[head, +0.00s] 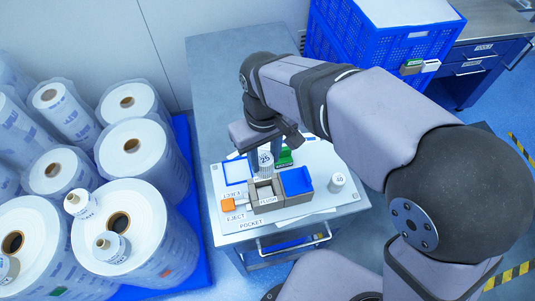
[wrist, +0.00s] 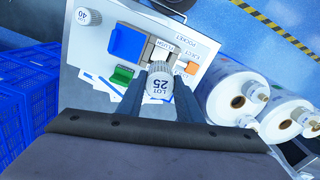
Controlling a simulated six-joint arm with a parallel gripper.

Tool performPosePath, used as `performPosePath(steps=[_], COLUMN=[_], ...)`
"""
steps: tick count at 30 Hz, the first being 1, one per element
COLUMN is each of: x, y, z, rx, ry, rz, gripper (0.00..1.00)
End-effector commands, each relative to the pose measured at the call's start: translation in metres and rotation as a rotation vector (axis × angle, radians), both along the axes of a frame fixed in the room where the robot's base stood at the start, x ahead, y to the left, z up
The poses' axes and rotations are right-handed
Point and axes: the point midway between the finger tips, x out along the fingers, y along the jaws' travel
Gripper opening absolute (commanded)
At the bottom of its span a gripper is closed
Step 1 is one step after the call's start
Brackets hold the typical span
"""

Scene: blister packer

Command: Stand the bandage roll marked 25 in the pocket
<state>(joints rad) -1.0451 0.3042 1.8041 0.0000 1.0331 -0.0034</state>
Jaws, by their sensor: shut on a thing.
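The bandage roll marked 25 (head: 265,160) is a small pale cylinder with "LOT 25" on its top. In the wrist view the roll (wrist: 159,84) sits between the two fingers of my gripper (wrist: 157,98), which is shut on it. Its label faces up and it looks about upright.
An orange block (head: 228,204) adjoins the pocket's left, near "EJECT" lettering. A roll marked 40 (head: 338,182) stands at the board's right. A green piece (head: 285,157) lies behind. Large wrapped rolls (head: 132,146) stand left of the table.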

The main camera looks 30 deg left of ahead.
Motion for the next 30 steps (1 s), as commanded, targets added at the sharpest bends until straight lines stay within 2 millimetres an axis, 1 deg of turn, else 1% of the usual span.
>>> performPosePath(steps=[7, 14, 30], x=[0.0, 0.0, 0.0], y=[-0.001, -0.001, -0.001], z=[0.0, -0.017, -0.066], rx=[-0.002, -0.002, -0.002], ry=[0.001, 0.001, 0.001], rz=[-0.001, -0.001, -0.001], gripper=[0.07, 0.07, 0.07])
